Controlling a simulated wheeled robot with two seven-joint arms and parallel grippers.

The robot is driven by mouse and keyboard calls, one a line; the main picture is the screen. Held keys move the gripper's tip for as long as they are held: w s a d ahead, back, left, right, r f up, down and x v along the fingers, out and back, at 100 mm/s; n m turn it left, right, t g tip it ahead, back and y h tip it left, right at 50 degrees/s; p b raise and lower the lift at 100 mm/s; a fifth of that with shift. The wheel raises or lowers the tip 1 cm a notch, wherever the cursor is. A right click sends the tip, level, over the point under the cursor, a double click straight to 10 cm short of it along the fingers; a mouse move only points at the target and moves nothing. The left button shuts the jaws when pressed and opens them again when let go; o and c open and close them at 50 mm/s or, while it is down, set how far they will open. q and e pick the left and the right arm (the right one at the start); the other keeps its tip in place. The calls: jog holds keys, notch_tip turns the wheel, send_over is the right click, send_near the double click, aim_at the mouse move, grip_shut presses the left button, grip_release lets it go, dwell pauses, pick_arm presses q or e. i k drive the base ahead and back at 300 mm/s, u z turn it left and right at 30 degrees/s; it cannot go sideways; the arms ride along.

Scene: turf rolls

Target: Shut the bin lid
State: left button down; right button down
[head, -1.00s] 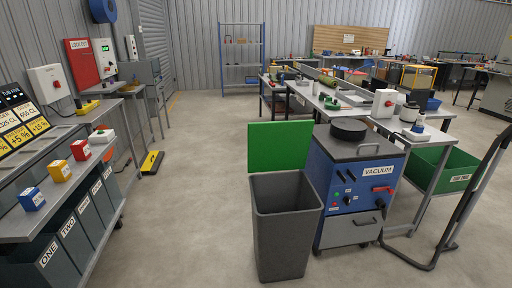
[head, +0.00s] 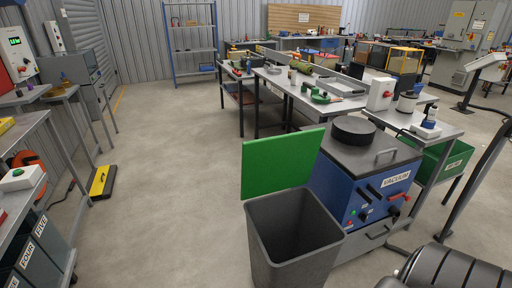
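A grey bin (head: 292,240) stands on the floor at the lower middle of the head view. Its green lid (head: 282,163) stands raised at the bin's far rim, so the bin's mouth is open. The part of the inside that shows looks empty. Neither of my grippers is in view, so I cannot tell how they stand.
A blue vacuum unit (head: 365,190) stands close at the bin's right. A grey bench (head: 30,150) with labelled bins runs along the left. A yellow and black floor piece (head: 101,181) lies beyond it. Clear concrete floor (head: 165,190) lies left of the bin.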

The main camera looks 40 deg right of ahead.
aim_at(273, 164)
jog(key=i, duration=2.95)
jog(key=z, duration=3.55)
jog(key=i, duration=0.5)
jog(key=z, duration=1.2)
jog(key=k, duration=0.3)
